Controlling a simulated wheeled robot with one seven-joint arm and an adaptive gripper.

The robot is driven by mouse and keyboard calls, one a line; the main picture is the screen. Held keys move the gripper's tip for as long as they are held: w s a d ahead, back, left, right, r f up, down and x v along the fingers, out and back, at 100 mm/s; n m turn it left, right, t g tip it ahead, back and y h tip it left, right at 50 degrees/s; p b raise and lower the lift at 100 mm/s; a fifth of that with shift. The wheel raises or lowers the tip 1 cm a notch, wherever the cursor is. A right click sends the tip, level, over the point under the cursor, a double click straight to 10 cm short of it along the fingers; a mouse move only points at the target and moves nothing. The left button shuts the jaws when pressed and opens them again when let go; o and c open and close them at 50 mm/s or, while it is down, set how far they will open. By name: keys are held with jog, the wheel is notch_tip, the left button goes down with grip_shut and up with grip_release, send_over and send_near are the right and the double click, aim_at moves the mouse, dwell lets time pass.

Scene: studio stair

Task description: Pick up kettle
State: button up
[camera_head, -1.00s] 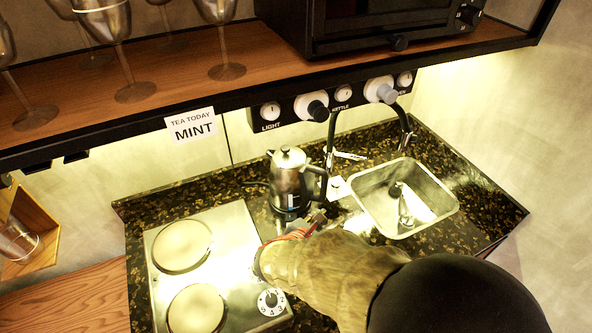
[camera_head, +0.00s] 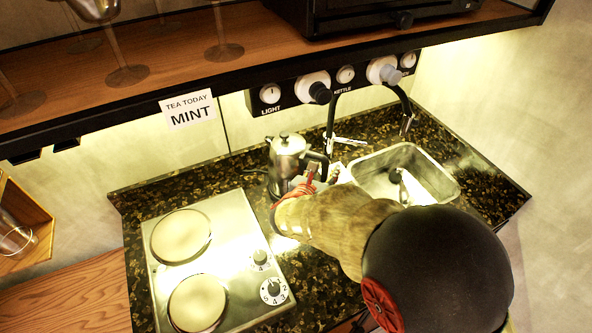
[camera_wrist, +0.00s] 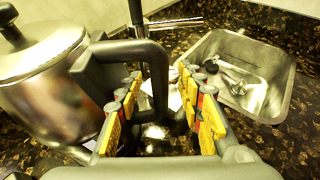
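The kettle (camera_head: 284,158) is a shiny steel pot with a lid knob and a black handle, upright on the dark speckled counter between the hob and the sink. In the wrist view its body (camera_wrist: 45,85) fills the left side, and its black handle (camera_wrist: 130,50) reaches right and bends down between my fingers. My gripper (camera_wrist: 163,108) is open, with yellow-padded fingers on either side of the handle's upright part and gaps visible. In the head view my gripper (camera_head: 318,183) is at the kettle's right side, partly hidden by my arm.
The steel sink (camera_head: 425,165) with its black tap (camera_head: 332,125) is close on the right. The two-plate hob (camera_head: 225,235) lies to the left. A wooden shelf (camera_head: 180,75) with glasses overhangs the back, above a knob panel (camera_head: 345,80).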

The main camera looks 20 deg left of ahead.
jog(key=shift+w+f, duration=0.1)
jog(key=shift+w, duration=0.2)
jog(key=shift+c, duration=1.2)
jog(key=c, duration=0.7)
grip_shut()
jog(key=shift+a+r, duration=0.1)
jog(key=shift+r, duration=0.1)
